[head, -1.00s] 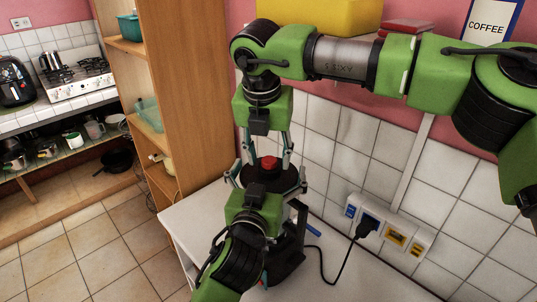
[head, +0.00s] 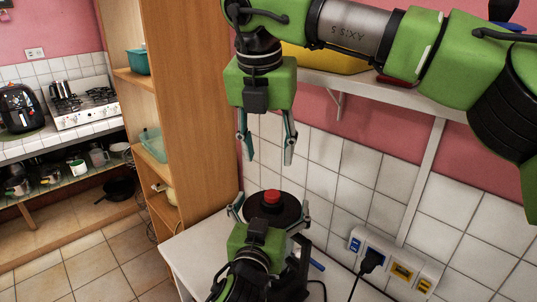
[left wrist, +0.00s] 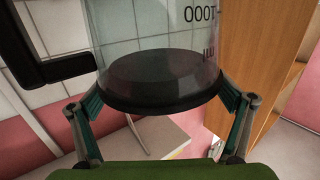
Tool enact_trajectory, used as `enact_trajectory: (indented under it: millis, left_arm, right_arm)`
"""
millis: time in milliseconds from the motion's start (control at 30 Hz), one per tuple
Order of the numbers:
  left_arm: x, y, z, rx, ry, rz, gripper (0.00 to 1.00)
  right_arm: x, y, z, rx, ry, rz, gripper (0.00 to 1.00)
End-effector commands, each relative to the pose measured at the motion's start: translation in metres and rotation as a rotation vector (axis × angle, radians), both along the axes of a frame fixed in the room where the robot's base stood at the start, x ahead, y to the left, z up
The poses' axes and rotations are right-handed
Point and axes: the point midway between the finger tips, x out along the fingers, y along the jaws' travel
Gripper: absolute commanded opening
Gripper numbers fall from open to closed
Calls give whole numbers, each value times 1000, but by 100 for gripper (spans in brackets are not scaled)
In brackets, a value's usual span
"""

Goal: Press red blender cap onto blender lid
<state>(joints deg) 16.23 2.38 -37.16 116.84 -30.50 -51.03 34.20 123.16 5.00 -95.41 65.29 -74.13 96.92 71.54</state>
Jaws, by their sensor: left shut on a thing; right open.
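The red blender cap (head: 272,197) sits in the middle of the round black blender lid (head: 288,212); I cannot tell how deep it is seated. In the left wrist view the lid's black disc (left wrist: 160,82) is against the clear jar (left wrist: 155,25), whose markings appear upside down. My left gripper (head: 271,215) is shut on the blender lid, one finger on each side of it; both fingers also show in the left wrist view (left wrist: 160,108). My right gripper (head: 269,160) is open and empty, pointing down above the cap and clear of it. My left arm hides most of the jar.
The blender stands on a white counter (head: 195,245) near a tiled wall. A socket panel (head: 401,271) with a black plug is at the right. A wooden shelf unit (head: 200,100) stands at the left. A wall shelf (head: 400,98) is behind my right arm.

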Motion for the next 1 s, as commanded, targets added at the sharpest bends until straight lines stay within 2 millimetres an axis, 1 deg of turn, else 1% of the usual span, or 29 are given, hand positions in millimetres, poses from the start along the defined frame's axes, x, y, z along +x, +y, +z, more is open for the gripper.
enact_trajectory:
  millis: [100, 133, 167, 433, 567, 667, 900, 1000]
  left_arm:
    - [0, 0, -1, 0, 2, 0, 56]
    - [0, 0, -1, 0, 2, 0, 97]
    - [0, 0, -1, 0, 2, 0, 100]
    - [-1, 0, 0, 0, 1, 0, 100]
    - [-10, 1, 0, -1, 1, -1, 100]
    - [-26, 5, 0, -2, 4, -1, 100]
    - [-78, 15, 2, -2, 5, -2, 100]
    - [-95, 19, 3, 0, 4, 0, 100]
  right_arm:
    - [0, 0, 0, 0, 0, 0, 43]
    - [0, 0, 0, 0, 0, 0, 43]
    - [0, 0, 0, 0, 0, 0, 43]
    - [0, 0, 0, 0, 0, 0, 43]
    - [0, 0, -1, 0, 0, 0, 43]
    - [0, 0, 0, 0, 0, 0, 43]
    - [0, 0, 0, 0, 0, 0, 43]
    - [0, 0, 0, 0, 0, 0, 43]
